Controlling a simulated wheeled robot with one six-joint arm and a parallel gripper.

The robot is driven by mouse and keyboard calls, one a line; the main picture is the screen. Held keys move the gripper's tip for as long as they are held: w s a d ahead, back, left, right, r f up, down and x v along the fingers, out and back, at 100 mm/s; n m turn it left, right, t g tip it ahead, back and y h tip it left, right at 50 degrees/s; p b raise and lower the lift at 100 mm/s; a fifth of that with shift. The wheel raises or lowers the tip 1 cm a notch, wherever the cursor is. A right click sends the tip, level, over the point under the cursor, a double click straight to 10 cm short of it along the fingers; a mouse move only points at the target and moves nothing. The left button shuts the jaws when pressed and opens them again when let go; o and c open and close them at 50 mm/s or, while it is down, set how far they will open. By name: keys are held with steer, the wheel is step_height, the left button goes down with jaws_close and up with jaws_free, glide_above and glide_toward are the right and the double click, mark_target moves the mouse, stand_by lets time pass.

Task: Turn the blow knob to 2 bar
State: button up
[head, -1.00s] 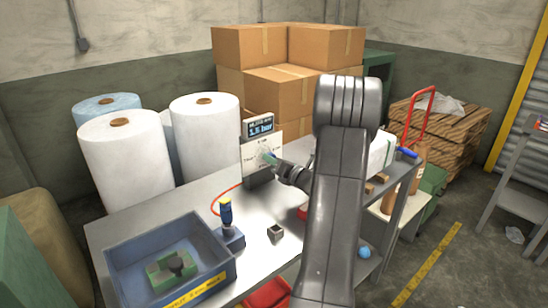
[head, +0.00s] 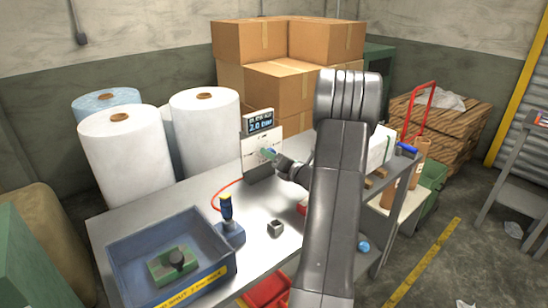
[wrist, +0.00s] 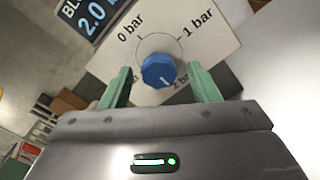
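The blue blow knob (wrist: 158,70) sits on a white dial plate (wrist: 205,50) with bar labels, and in the wrist view its white mark points down, towards the partly hidden 2 bar label (wrist: 182,80). The display (wrist: 90,18) above the plate reads 2.0 bar; it also shows in the head view (head: 259,121). My gripper (wrist: 158,68) is open, with one green finger on each side of the knob and a visible gap to it on both sides. In the head view my gripper (head: 269,153) is at the plate and the knob is too small to tell.
The panel stands on a metal workbench (head: 190,190). A blue-grey bin (head: 125,255), a small blue-and-yellow tool (head: 227,215) and a small metal block (head: 275,228) are in front. White rolls (head: 205,130) stand behind on the left, cardboard boxes (head: 285,90) behind.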

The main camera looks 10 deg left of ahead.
steer(key=shift+d, duration=0.1)
steer(key=b+v, duration=0.2)
steer(key=v, duration=1.1)
steer(key=shift+s+d, duration=0.2)
steer(key=shift+s, duration=0.05)
steer(key=shift+a, duration=0.1)
steer(key=p+x, duration=0.2)
steer(key=x, duration=1.1)
steer(key=shift+w+a, duration=0.25)
steer(key=shift+w, duration=0.05)
